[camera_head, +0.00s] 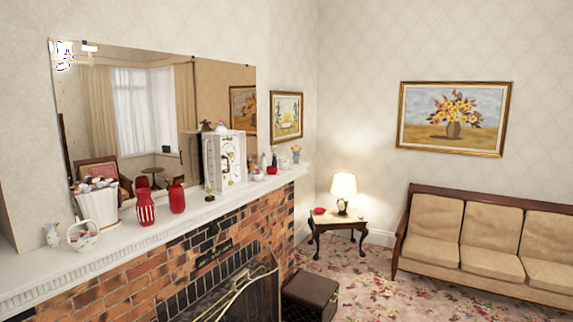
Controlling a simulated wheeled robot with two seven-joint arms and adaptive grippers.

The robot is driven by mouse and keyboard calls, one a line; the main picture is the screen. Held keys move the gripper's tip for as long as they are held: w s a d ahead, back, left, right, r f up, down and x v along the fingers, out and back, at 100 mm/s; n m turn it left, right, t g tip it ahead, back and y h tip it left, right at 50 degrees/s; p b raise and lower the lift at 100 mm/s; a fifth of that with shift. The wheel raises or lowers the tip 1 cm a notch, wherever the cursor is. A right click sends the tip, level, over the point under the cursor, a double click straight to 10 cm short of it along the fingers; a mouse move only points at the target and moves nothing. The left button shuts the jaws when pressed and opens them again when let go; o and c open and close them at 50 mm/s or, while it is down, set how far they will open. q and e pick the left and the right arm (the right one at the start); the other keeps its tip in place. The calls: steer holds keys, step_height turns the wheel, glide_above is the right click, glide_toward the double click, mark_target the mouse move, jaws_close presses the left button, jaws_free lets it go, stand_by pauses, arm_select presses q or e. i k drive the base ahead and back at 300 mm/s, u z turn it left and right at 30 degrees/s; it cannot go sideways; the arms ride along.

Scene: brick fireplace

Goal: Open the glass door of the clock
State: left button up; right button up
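The clock (210,166) is a white, box-shaped case standing upright on the mantel shelf, right of the mirror's middle. Its front, with the pale dial (231,157), faces right and toward me at an angle. The glass door over the dial is too small to make out clearly, and I cannot tell whether it is open or shut. Neither of my grippers shows in the head view.
The white mantel (150,236) holds red vases (145,208), a white planter (98,206), a basket (83,235) and small ornaments. Below are the brick fireplace (130,285), a fire screen (235,300) and a dark box (310,293). A lamp table (335,221) and sofa (490,240) stand right.

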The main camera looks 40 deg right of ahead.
mark_target(218, 156)
steer(key=z, duration=1.55)
steer(key=i, duration=1.35)
steer(key=u, duration=0.25)
steer(key=i, duration=1.1)
steer(key=u, duration=0.65)
